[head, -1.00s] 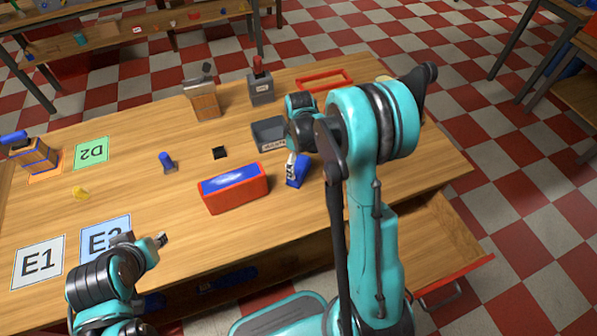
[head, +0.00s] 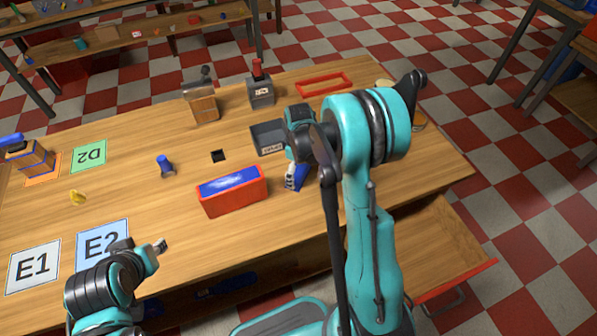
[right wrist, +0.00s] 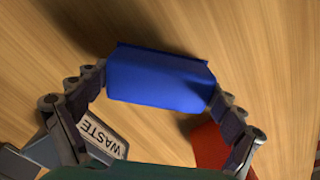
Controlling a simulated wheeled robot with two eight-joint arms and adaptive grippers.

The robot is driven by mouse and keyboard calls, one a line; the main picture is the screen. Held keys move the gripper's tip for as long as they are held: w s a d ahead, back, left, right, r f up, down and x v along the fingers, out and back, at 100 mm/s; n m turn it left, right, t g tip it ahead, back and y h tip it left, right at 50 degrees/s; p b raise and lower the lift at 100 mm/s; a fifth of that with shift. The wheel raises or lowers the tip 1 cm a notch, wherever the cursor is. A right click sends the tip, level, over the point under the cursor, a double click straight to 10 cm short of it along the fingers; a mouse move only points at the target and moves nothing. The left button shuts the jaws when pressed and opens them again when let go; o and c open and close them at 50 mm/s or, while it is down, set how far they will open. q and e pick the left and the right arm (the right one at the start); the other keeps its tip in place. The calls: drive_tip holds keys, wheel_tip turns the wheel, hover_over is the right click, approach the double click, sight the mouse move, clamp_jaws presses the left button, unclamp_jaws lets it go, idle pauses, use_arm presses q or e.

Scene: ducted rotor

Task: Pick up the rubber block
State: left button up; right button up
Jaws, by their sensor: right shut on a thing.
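The rubber block appears to be the blue block (right wrist: 160,78) in the right wrist view, between the two fingers. My right gripper (right wrist: 161,90) is shut on it, with a finger pad at each end. In the head view, the blue block (head: 302,176) shows partly beneath my right wrist, right of the red box; the arm hides much of the gripper (head: 295,181). I cannot tell whether the block touches the table. My left gripper (head: 150,246) is at the table's front left, away from the block; its jaw opening is unclear.
A red box (head: 236,198) with a blue top stands left of the block. A grey waste bin (head: 268,140) is just behind. A blue peg (head: 166,166) and a black square (head: 218,156) lie further left. An open drawer (head: 440,245) juts out at the right front.

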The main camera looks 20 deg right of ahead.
sight(298, 169)
drive_tip(key=shift+r, duration=0.5)
wheel_tip(298, 169, up, 3)
drive_tip(key=shift+p, duration=0.9)
drive_tip(key=s+d+r+p, duration=0.3)
drive_tip(key=s+d+r, duration=0.3)
drive_tip(key=s, duration=0.3)
drive_tip(key=shift+s+d+r, duration=0.3)
drive_tip(key=shift+d+r, duration=0.05)
